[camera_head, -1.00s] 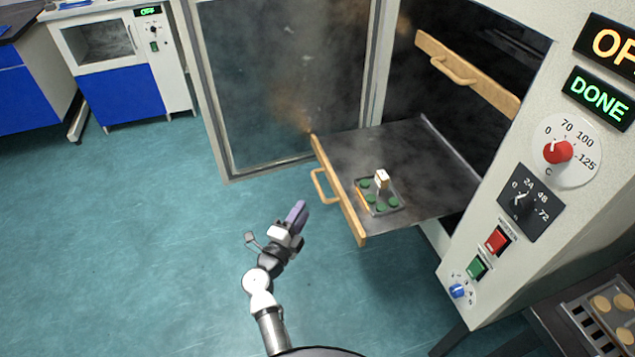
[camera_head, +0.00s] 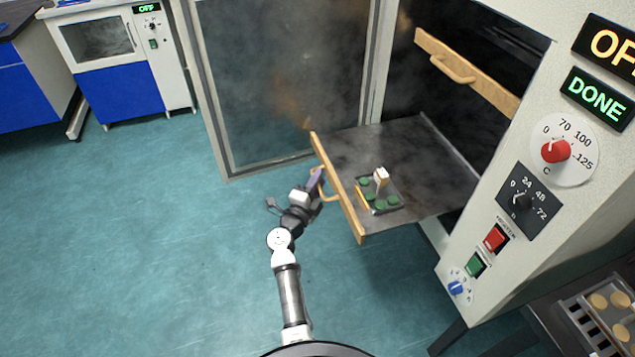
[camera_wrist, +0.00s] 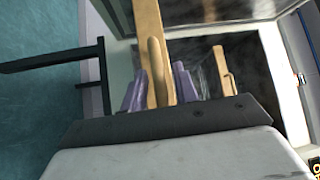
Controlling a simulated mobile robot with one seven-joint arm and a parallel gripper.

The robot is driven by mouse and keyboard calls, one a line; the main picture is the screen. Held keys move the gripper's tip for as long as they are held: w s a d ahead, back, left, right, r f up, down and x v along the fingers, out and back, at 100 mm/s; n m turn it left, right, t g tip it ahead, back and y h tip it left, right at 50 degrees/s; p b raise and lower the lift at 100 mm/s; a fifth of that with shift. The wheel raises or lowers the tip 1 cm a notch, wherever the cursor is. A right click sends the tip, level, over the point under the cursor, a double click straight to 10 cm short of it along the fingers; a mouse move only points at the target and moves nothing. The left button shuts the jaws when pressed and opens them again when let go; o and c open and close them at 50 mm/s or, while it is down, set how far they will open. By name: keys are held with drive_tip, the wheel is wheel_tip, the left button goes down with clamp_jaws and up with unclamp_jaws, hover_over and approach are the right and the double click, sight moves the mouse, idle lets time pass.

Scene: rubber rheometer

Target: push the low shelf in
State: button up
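The low shelf (camera_head: 400,150) is a dark plate pulled out of the open oven. It has a wooden front bar (camera_head: 340,190) with a wooden handle (camera_head: 323,182). My gripper (camera_head: 316,178) is at this handle. In the wrist view, its two purple fingers (camera_wrist: 159,85) stand apart on either side of the handle (camera_wrist: 157,70). Small gaps seem to show, so it looks open around the handle, not closed on it. Whether either finger touches the handle is unclear.
A small tray (camera_head: 366,211) with green discs and a pale block sits on the shelf. The upper shelf front (camera_head: 468,72) is above it. The glass door (camera_head: 280,90) stands open behind. Floor (camera_head: 130,240) to the left is clear.

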clamp_jaws()
drive_tip(key=shift+d, duration=0.1)
